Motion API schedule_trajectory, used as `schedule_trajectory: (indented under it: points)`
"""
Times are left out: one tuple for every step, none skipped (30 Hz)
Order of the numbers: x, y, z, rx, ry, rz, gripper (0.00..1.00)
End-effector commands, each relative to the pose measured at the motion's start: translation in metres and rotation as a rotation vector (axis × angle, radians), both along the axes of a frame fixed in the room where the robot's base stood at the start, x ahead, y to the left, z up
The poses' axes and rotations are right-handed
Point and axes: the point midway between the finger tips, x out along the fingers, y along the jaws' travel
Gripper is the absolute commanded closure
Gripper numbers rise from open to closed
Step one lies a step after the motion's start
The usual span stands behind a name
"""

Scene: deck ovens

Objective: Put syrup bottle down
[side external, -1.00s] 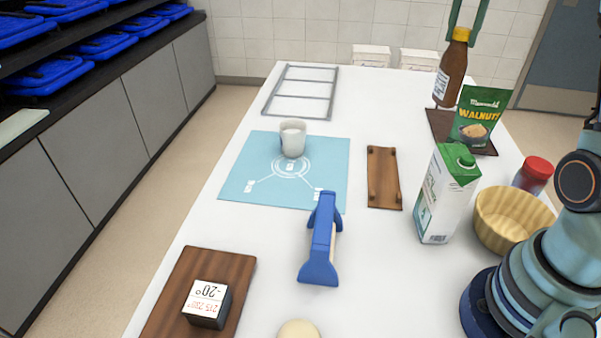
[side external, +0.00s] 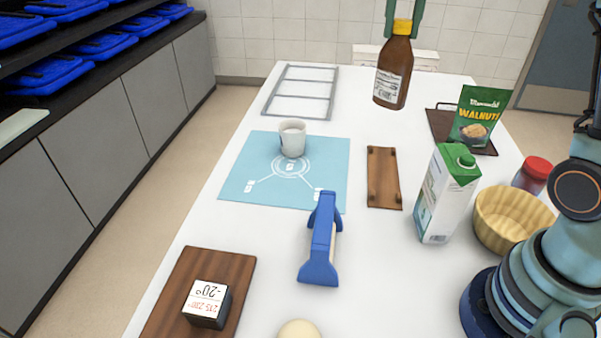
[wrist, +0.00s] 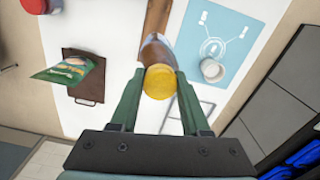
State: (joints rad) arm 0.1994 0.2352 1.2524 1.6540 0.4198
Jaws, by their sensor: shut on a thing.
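The syrup bottle (side external: 392,78) is brown with a yellow cap and a pale label. My gripper (side external: 402,24) is shut on its cap from above. The bottle hangs upright, or nearly so, at the far end of the white table; whether its base touches the table I cannot tell. In the wrist view the yellow cap (wrist: 160,82) sits between the two green fingers, and the bottle's body is mostly hidden below it.
A wooden tray (side external: 441,122) holds a green walnut pouch (side external: 480,117). A wire rack (side external: 302,92), a blue mat (side external: 240,170) with a white mug (side external: 292,138), a wooden board (side external: 383,178), a carton (side external: 446,194) and a bowl (side external: 511,219) stand around.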

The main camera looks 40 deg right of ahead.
Motion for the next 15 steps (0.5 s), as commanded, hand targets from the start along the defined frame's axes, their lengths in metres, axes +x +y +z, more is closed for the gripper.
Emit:
schedule_trajectory:
  points:
    - [0.0,0.02,0.002,-0.001,-0.003,0.078,1.0]
    - [-0.001,0.03,0.001,0.0,-0.002,0.12,1.0]
    - [-0.002,0.043,0.002,0.0,-0.002,0.177,1.0]
    - [-0.003,0.052,0.002,-0.001,-0.003,0.22,1.0]
    - [-0.004,0.061,0.002,0.0,-0.002,0.26,1.0]
    - [-0.005,0.072,0.002,0.0,-0.002,0.31,1.0]
    - [-0.007,0.08,0.002,0.0,-0.002,0.346,1.0]
    - [-0.008,0.087,0.002,0.0,-0.002,0.378,1.0]
    - [-0.01,0.096,0.002,0.0,-0.002,0.421,1.0]
    - [-0.011,0.102,0.001,0.0,-0.002,0.448,1.0]
    - [-0.013,0.107,0.002,0.0,-0.002,0.476,1.0]
    - [-0.015,0.114,0.002,-0.001,-0.003,0.506,1.0]
    - [-0.016,0.118,0.002,-0.001,-0.003,0.528,1.0]
    - [-0.017,0.122,0.001,0.0,-0.002,0.547,1.0]
    - [-0.018,0.126,0.001,0.0,-0.002,0.567,1.0]
